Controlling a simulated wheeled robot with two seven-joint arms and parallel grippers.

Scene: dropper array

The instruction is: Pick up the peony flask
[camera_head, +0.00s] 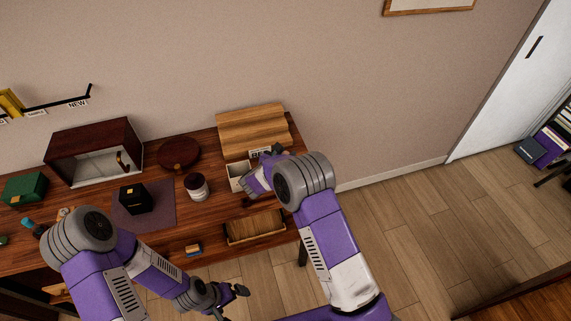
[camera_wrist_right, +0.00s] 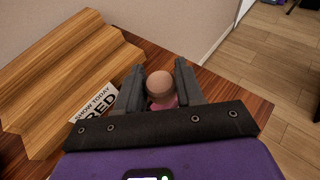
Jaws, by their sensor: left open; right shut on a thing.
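My right gripper (camera_wrist_right: 160,78) is shut on a small flask with a round tan-pink top (camera_wrist_right: 160,86) and a bit of pink below it, seen between the fingers in the right wrist view. I take it as the peony flask; the rest of it is hidden by the gripper. In the head view my right gripper (camera_head: 275,153) is at the right end of the table, by the wooden stepped stand (camera_head: 252,128), and the flask cannot be made out there. My left gripper (camera_head: 232,301) is open and empty, low in front of the table.
A sign (camera_wrist_right: 93,103) lies by the stand. A white box (camera_head: 238,172), a dark jar (camera_head: 197,188), a wooden tray (camera_head: 256,226) and a round dark lid (camera_head: 179,153) are nearby. A black box (camera_head: 135,199) sits on a mat further left. Floor is open to the right.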

